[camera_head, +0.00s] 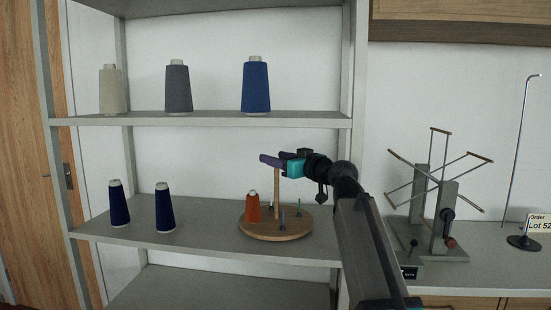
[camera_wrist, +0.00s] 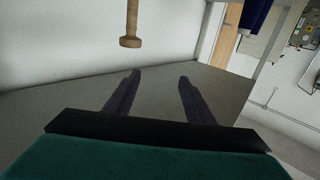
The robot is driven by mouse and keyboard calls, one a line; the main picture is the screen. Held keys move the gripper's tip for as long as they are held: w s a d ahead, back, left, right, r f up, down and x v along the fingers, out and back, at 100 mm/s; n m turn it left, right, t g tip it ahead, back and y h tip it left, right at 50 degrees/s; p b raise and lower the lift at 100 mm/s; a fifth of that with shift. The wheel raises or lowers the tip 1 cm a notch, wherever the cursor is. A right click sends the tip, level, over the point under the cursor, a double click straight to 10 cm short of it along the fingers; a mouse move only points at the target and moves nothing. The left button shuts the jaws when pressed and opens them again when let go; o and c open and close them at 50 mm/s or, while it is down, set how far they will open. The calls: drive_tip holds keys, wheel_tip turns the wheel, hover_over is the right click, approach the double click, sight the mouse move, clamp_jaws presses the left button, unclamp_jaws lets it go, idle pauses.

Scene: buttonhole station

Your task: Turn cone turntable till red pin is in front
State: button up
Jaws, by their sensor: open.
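The cone turntable (camera_head: 262,234), a round wooden disc, sits on the middle shelf at its right end. An orange-red cone (camera_head: 252,208) stands on its left part. A blue pin (camera_head: 282,219) stands near the front and a green pin (camera_head: 299,208) at the right. I cannot make out a red pin. An upright wooden handle (camera_head: 277,190) rises from the disc; its knobbed end also shows at the top of the wrist view (camera_wrist: 130,30). My gripper (camera_head: 268,160) is open and empty near the handle's top, with the handle outside the fingers (camera_wrist: 157,76).
Two dark blue cones (camera_head: 120,204) (camera_head: 164,208) stand left on the same shelf. Beige (camera_head: 112,90), grey (camera_head: 177,87) and blue (camera_head: 256,86) cones stand on the shelf above. A shelf upright (camera_head: 355,95) is close to my arm. A yarn winder (camera_head: 446,220) stands right.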

drive_tip(key=shift+s+d+r, duration=0.1)
drive_tip(key=shift+s+d, duration=0.15)
drive_tip(key=shift+s, duration=0.5)
drive_tip(key=shift+s+d+r, duration=0.1)
drive_tip(key=shift+s+d, duration=0.1)
drive_tip(key=shift+s, duration=0.55)
drive_tip(key=shift+c, duration=0.4)
